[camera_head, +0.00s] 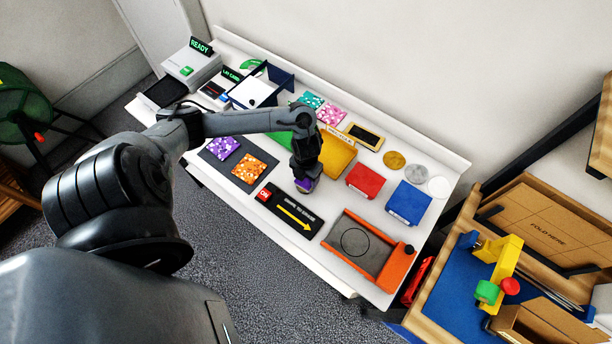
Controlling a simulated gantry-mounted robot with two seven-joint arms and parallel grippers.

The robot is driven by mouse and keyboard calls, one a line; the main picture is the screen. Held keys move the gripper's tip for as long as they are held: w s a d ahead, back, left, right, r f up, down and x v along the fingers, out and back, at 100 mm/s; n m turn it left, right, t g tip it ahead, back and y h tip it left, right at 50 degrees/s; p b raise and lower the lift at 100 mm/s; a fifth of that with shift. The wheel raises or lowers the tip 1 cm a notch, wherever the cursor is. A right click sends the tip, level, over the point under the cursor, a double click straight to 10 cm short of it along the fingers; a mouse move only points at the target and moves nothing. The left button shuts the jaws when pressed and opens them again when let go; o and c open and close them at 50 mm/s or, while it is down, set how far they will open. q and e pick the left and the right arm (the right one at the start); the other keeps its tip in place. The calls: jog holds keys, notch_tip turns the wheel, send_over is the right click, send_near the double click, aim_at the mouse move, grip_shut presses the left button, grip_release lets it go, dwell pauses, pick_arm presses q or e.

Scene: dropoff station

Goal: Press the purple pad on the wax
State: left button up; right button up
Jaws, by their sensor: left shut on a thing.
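My left gripper (306,176) points down over the middle of the white table and is shut on a small purple thing, the purple pad (303,186). Only a part of the pad shows below the fingers, close above or at the table surface; contact is not clear. No label marks the wax, and I cannot tell which thing it is. An orange-framed grey tray (368,254) with a dark circle drawn in it stands to the right of the gripper. My right gripper is out of view.
Beside the gripper are a yellow block (337,160), a red block (365,180) and a blue block (408,203). A black panel with a yellow arrow (292,212) lies in front. Purple (222,147) and orange (248,168) patterned tiles lie on a dark mat. Gold (394,160), silver and white discs lie behind.

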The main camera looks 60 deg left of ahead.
aim_at(306, 179)
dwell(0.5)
pick_arm(q)
jog(key=shift+f+b, duration=0.4)
jog(key=shift+f, duration=0.05)
dwell(0.5)
jog(key=shift+f, duration=0.1)
dwell(0.7)
notch_tip(306, 179, up, 7)
jog(key=p, duration=0.6)
jog(key=shift+f, duration=0.15)
jog(key=shift+r, duration=0.25)
